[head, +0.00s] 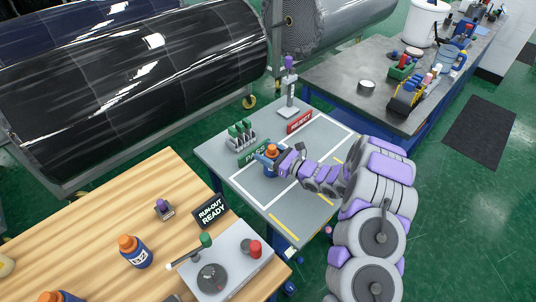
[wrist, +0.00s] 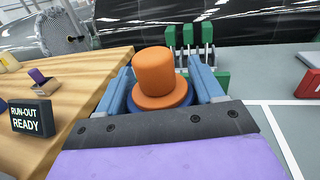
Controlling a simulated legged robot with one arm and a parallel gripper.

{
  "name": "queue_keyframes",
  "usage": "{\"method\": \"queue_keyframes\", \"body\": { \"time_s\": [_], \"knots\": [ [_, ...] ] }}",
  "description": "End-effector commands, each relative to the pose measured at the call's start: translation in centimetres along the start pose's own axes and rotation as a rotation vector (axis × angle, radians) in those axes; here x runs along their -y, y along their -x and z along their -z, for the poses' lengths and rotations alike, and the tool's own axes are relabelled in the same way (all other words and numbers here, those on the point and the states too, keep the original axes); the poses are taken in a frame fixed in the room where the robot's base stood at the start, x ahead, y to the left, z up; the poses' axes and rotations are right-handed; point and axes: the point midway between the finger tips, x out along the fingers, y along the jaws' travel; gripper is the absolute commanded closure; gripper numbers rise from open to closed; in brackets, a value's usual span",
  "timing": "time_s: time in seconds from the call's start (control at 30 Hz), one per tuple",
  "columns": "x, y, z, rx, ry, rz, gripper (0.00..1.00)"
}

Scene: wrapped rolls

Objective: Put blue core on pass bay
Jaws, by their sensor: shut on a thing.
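The blue core (head: 270,170), a blue body with an orange top, is upright on or just above the left white-outlined bay of the grey table, by the green PASS sign (head: 254,153). I cannot tell whether its base touches the table. My gripper (head: 274,163) is shut on it. In the wrist view the orange top of the blue core (wrist: 154,76) shows between my blue fingers (wrist: 158,92), with a dark blue rim below it. Its lower body is hidden there. The pass bay (head: 250,190) is the grey area inside the white lines.
A red sign (head: 299,122) and a stand (head: 289,95) are at the back of the grey table. Green-handled tools (head: 240,133) stand behind the PASS sign. A wooden bench (head: 90,225) at left holds another orange-topped blue bottle (head: 135,252) and a RUN-OUT READY sign (head: 211,212).

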Motion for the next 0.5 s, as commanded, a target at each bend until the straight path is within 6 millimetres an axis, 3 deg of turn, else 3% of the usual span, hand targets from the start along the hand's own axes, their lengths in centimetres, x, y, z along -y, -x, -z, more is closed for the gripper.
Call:
{"method": "queue_keyframes", "body": {
  "time_s": [0.17,0.2,0.43,0.5],
  "knots": [
    [0.16,0.19,0.08,-0.002,0.000,0.002,0.75],
    [0.18,0.22,0.08,-0.002,-0.001,0.002,0.30],
    [0.07,0.08,0.07,-0.002,0.001,0.001,0.08],
    [0.06,0.07,0.07,-0.002,0.000,0.001,0.08]
  ]
}}
